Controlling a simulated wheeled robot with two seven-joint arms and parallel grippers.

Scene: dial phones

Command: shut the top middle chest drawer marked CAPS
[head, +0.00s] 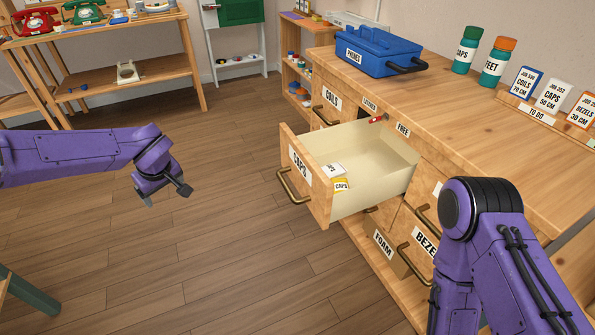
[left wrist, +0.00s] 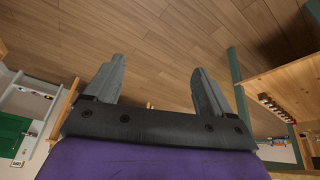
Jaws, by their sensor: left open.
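The CAPS drawer (head: 301,180) is pulled well out of the wooden chest (head: 476,142) in the head view. Its front has a CAPS label and a brass handle (head: 291,186). Inside, near the front, lie small boxes (head: 340,184), one marked CAPS. My left gripper (head: 167,195) is to the left of the drawer, over the floor, apart from it. In the left wrist view my left gripper (left wrist: 158,90) has its two fingers spread, with only floor between them. My right arm is in front of the chest at the right; its gripper is out of frame.
A blue toolbox (head: 371,52), two teal bottles (head: 466,55) and label cards (head: 553,95) stand on the chest top. A phone shelf (head: 100,53) is at back left. Floor between gripper and drawer is clear.

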